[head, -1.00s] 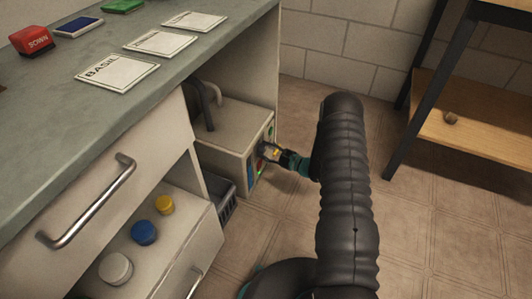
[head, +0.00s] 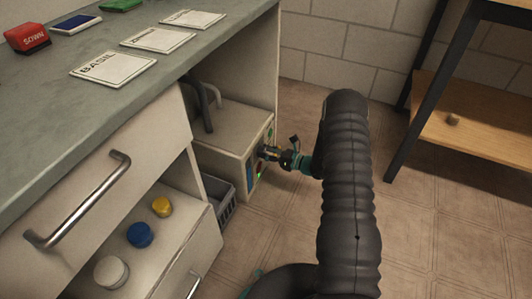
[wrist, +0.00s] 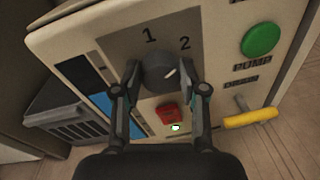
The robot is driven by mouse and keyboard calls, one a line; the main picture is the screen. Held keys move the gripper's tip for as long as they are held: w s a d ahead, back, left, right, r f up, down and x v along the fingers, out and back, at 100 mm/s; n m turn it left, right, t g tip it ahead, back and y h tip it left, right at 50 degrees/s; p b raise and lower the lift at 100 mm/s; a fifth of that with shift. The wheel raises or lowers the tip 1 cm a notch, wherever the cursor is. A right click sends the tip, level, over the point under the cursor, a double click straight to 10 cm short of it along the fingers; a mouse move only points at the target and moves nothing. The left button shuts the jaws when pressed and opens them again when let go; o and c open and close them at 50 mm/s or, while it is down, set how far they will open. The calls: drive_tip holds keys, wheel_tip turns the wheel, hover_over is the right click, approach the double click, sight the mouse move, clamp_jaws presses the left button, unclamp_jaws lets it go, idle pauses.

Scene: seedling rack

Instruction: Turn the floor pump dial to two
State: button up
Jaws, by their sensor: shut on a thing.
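The pump is a beige box (head: 228,131) on the floor in the open bay under the bench. In the wrist view its front panel (wrist: 75,45) shows a dark round dial (wrist: 158,72) below the numerals 1 and 2. A white mark on the dial's face slants up and right, towards the 2. My gripper (wrist: 160,85) is shut on the dial, one finger at each side. In the head view my gripper (head: 268,153) is at the panel from the right, and the dial is too small to make out there.
Near the dial are a red switch (wrist: 168,113) with a lit green lamp, a green PUMP button (wrist: 261,39) and a yellow-handled drain lever (wrist: 251,118). A grey crate (head: 219,199) stands beside the pump. Floor to the right is clear.

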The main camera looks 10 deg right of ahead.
idle(0.3)
drive_tip(key=o, duration=1.1)
drive_tip(key=shift+a, duration=0.1)
drive_tip(key=shift+o, duration=0.2)
drive_tip(key=v, duration=1.2)
